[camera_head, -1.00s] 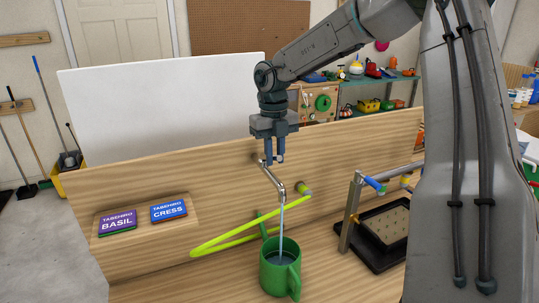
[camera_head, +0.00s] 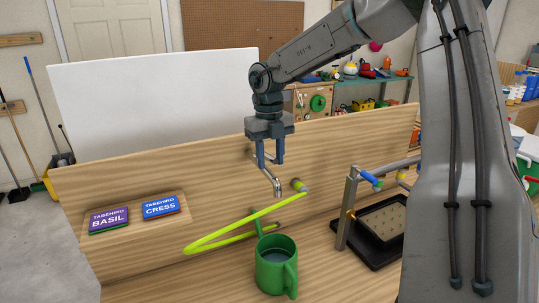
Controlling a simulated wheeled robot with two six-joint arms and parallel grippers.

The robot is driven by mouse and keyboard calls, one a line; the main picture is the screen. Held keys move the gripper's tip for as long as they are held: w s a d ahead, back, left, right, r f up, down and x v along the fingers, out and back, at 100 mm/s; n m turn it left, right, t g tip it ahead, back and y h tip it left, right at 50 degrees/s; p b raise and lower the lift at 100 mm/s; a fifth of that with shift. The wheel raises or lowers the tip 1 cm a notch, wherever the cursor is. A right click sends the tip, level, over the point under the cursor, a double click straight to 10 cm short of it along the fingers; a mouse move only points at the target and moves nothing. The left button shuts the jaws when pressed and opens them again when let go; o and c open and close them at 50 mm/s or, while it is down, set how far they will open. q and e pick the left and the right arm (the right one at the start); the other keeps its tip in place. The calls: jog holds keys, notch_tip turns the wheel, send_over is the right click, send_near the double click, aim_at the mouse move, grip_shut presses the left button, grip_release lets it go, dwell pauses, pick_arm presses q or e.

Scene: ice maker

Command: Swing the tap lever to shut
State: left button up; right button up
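The metal tap (camera_head: 272,178) comes out of the wooden back panel, its spout bent down over a green mug (camera_head: 275,272). No water stream shows below the spout, and the mug holds water. My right gripper (camera_head: 271,160) points down just above and around the upper part of the tap, its two fingers apart. The fingers partly cover the tap, so I cannot make out the lever clearly or tell whether they touch it. My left gripper is not in view.
A yellow-green bent rod (camera_head: 215,243) is in front of the panel behind the mug. A metal frame (camera_head: 350,205) and black tray (camera_head: 375,252) stand to the right. Basil (camera_head: 109,220) and cress (camera_head: 160,207) signs are at left.

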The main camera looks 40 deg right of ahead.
aim_at(269, 155)
jog(key=shift+r, duration=0.1)
jog(key=shift+w+r+p, duration=0.15)
jog(key=shift+r+p, duration=0.75)
jog(key=shift+r, duration=0.9)
jog(key=shift+w+r+p, duration=0.1)
jog(key=shift+r+p, duration=0.8)
jog(key=shift+r, duration=0.85)
jog(key=shift+f, duration=0.1)
